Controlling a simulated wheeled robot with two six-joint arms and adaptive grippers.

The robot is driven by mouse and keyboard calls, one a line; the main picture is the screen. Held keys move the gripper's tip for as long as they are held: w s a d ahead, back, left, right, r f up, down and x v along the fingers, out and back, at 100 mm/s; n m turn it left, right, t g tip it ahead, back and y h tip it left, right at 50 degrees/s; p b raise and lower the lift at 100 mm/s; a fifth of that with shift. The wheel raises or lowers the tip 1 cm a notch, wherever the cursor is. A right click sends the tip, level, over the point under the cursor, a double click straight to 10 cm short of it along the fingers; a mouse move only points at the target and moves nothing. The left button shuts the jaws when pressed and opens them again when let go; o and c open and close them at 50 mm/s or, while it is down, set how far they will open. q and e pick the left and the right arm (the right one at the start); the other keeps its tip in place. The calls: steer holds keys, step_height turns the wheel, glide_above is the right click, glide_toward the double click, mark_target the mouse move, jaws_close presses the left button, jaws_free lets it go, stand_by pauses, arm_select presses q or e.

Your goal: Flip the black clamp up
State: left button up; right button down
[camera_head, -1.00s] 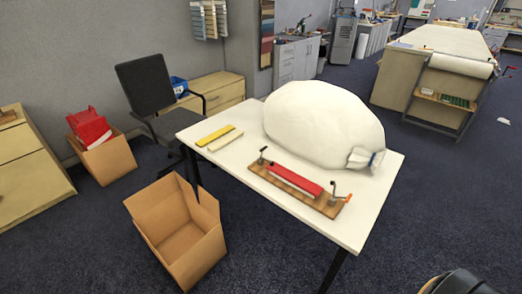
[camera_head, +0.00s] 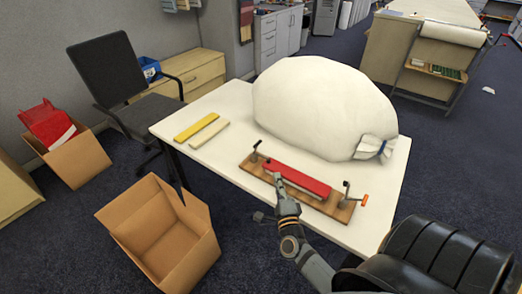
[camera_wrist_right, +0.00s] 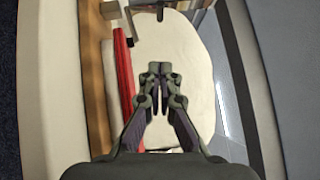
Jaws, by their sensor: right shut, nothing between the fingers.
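A wooden board (camera_head: 330,208) lies on the white table with a long red bar (camera_head: 300,181) on it. The black clamp (camera_head: 255,151) stands at the board's left end, its dark handle sticking up at a slant. It seems to be the dark metal part at the top of the right wrist view (camera_wrist_right: 152,10). My right gripper (camera_head: 277,177) is shut and empty, by the near side of the red bar, right of the black clamp. In the wrist view its fingertips (camera_wrist_right: 160,69) meet. My left gripper is out of view.
A big white sack (camera_head: 320,105) stands behind the board. A yellow strip (camera_head: 198,122) and a pale strip (camera_head: 209,133) lie at the table's left. An open cardboard box (camera_head: 160,230) is on the floor, near a black chair (camera_head: 110,75).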

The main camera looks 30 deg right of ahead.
steer(key=shift+w+d, duration=0.1)
steer(key=shift+w, duration=0.1)
steer(key=p+x, duration=0.1)
steer(key=x, duration=0.9)
steer(key=shift+w+a+r, duration=0.1)
steer(key=shift+w+a, duration=0.2)
steer(key=shift+w, duration=0.25)
steer(key=shift+w+a+r, duration=0.1)
steer(key=shift+w+a, duration=0.2)
steer(key=shift+w, duration=0.3)
steer(key=shift+w+a+r, duration=0.1)
steer(key=shift+w+a, duration=0.2)
steer(key=shift+w, duration=0.25)
steer(key=shift+p, duration=0.3)
